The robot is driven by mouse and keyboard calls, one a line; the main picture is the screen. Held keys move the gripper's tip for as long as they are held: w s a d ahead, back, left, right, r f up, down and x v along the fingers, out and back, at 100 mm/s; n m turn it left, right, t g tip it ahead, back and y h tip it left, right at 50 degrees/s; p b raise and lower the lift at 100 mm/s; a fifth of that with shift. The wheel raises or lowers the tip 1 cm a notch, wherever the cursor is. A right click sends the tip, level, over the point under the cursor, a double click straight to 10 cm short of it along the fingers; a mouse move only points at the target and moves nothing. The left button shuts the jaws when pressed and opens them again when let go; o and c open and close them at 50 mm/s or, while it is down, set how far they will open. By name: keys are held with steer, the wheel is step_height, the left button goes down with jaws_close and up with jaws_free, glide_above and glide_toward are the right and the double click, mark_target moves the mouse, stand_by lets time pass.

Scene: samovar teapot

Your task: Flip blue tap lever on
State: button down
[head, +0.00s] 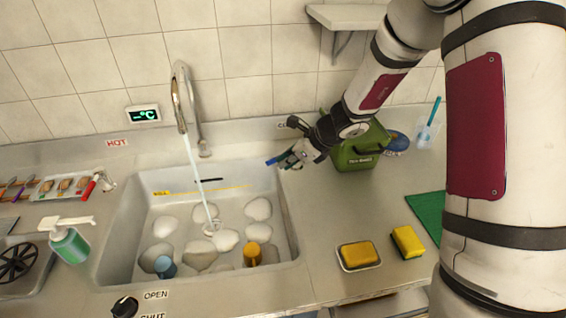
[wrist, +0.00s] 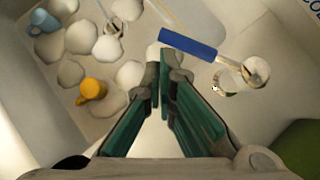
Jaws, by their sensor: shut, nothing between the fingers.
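The blue tap lever (head: 274,160) is at the sink's right back edge in the head view, its handle pointing left toward the basin. In the wrist view the blue lever (wrist: 188,43) lies just beyond my fingertips, joined by a metal stem to a round base (wrist: 250,72). My gripper (head: 300,153) is beside the lever; it also shows in the wrist view (wrist: 169,75), shut and empty. I cannot tell whether the fingertips touch the lever. Water (head: 201,165) runs from the tall metal tap (head: 183,95). My gripper partly hides the lever's base in the head view.
The sink (head: 125,235) holds pale stones, a blue cup (head: 165,266) and an orange cup (head: 252,254). A red lever (head: 90,188) is at its left. A green container (head: 358,155) stands close behind my gripper. Sponges (head: 407,241) lie on the right counter.

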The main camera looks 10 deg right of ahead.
steer(key=s+a+p+v, duration=0.1)
steer(key=p+v, duration=0.3)
steer(key=v, duration=0.3)
steer(key=shift+s+r+p, duration=0.25)
steer(key=shift+p, duration=0.1)
steer(key=s+a+r+n+h, duration=0.1)
steer(key=s+a+r+n, duration=0.1)
steer(key=s+r+n, duration=1.2)
steer(key=s+d+r+n+h, duration=0.1)
steer(key=s+d+r+n, duration=0.1)
steer(key=s, duration=0.4)
steer(key=s+d+r+n+h, duration=0.2)
steer(key=s+r+n, duration=0.2)
steer(key=s+n, duration=0.1)
steer(key=s+d+r+n+h, duration=0.2)
steer(key=s+d+r+n, duration=0.1)
steer(key=s, duration=0.3)
steer(key=shift+s+r+n+t, duration=0.2)
steer(key=shift+s+n+t, duration=0.15)
steer(key=shift+n, duration=0.45)
